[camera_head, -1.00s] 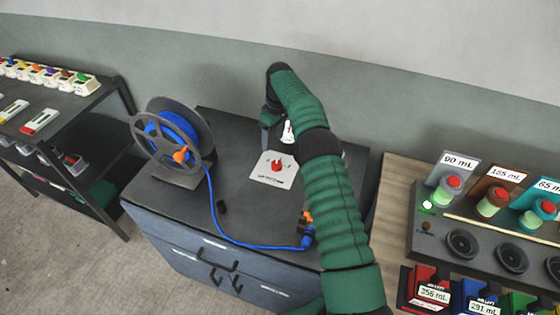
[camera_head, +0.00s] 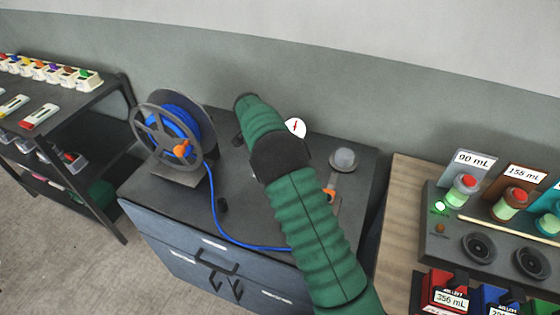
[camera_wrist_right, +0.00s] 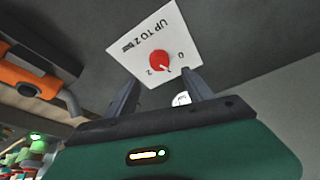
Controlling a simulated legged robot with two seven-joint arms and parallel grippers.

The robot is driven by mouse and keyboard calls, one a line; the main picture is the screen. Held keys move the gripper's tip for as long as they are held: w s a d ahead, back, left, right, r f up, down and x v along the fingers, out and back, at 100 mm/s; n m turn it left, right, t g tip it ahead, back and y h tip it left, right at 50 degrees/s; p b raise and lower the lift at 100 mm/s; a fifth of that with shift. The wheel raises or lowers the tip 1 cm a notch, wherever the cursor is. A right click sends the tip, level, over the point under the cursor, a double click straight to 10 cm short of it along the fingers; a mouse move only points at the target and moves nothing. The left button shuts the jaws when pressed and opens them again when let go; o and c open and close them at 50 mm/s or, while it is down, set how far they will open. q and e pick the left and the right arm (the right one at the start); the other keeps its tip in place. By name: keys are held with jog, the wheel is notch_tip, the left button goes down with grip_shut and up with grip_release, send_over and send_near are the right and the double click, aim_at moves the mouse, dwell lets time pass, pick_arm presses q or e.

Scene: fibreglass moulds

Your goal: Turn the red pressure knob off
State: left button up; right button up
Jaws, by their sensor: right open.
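The red pressure knob (camera_wrist_right: 158,61) sits on a white plate (camera_wrist_right: 146,30) lettered "UP TO 2 bar", with a 0–2 scale, in the right wrist view. Its pointer seems to be near the middle of the scale, but this is small. My right gripper (camera_wrist_right: 162,77) is open, its two fingers apart and pointing at the knob, with nothing between them; whether they touch the knob I cannot tell. In the head view my green right arm hides the knob, the plate and the gripper. My left gripper is out of view.
A white gauge (camera_head: 295,128) stands behind my arm. A reel of blue hose (camera_head: 176,133) stands at the left of the dark cabinet (camera_head: 150,205). An orange fitting (camera_head: 329,193) and a grey round part (camera_head: 343,159) are right of my arm. A dispenser bench (camera_head: 400,190) stands further right.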

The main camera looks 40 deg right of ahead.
jog(key=x, duration=0.9)
jog(key=shift+p, duration=0.3)
jog(key=shift+c, duration=0.4)
grip_shut()
jog(key=shift+n, duration=0.5)
jog(key=n+t, duration=0.1)
jog(key=n, duration=0.2)
jog(key=shift+s+r+n+t, duration=0.1)
jog(key=shift+s+n+t, duration=0.05)
jog(key=shift+n+t, duration=0.2)
jog(key=shift+d+n+t+y, duration=0.1)
jog(key=shift+n+t+y, duration=0.6)
jog(key=shift+n, duration=1.25)
